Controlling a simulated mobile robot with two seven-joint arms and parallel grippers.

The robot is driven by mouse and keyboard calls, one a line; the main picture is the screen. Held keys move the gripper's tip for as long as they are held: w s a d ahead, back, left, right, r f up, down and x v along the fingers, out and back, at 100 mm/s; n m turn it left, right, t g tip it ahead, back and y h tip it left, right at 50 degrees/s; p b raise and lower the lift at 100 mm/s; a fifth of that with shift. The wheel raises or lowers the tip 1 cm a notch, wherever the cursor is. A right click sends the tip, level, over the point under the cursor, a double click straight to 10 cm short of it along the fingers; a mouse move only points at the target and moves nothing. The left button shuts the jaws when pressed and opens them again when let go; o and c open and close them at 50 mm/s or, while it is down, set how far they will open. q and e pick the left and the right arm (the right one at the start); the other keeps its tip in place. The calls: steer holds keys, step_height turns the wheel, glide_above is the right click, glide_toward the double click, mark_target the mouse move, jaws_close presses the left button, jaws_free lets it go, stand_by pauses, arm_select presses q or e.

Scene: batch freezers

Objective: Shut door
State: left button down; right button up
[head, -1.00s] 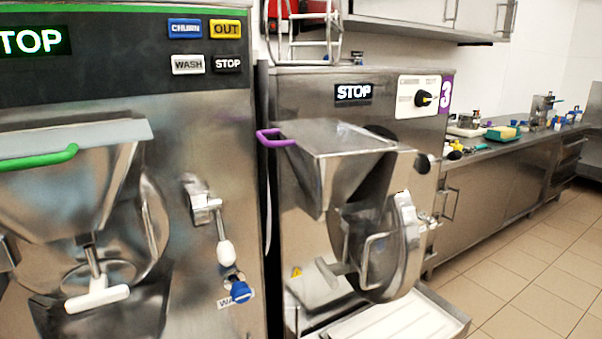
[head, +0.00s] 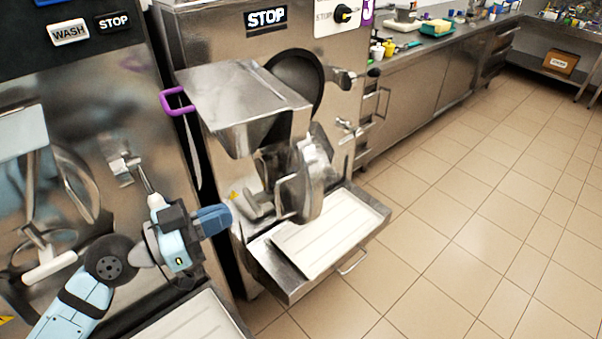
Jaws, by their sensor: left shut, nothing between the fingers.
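The middle freezer's round metal door (head: 314,172) stands open, swung out from the machine front, and the dark round opening (head: 297,78) shows behind it. My left gripper (head: 214,219) is shut and empty. In the picture it is left of the door and below the hopper, apart from both. The door's inner side is partly hidden. My right gripper is out of view.
A white tray (head: 327,236) lies on a pulled-out metal shelf (head: 270,268) below the door. Another freezer (head: 95,115) is at the left, behind my left arm. A counter (head: 425,75) with small items runs along the back. The tiled floor (head: 450,240) at the right is clear.

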mark_target(303, 183)
arm_select(q)
steer(key=p+x, duration=0.4)
steer(key=x, duration=0.8)
steer(key=shift+w+d, duration=0.2)
steer(key=shift+d, duration=0.1)
steer(key=shift+w+d+f, duration=0.1)
steer(key=shift+w+d, duration=0.1)
steer(key=shift+d, duration=0.15)
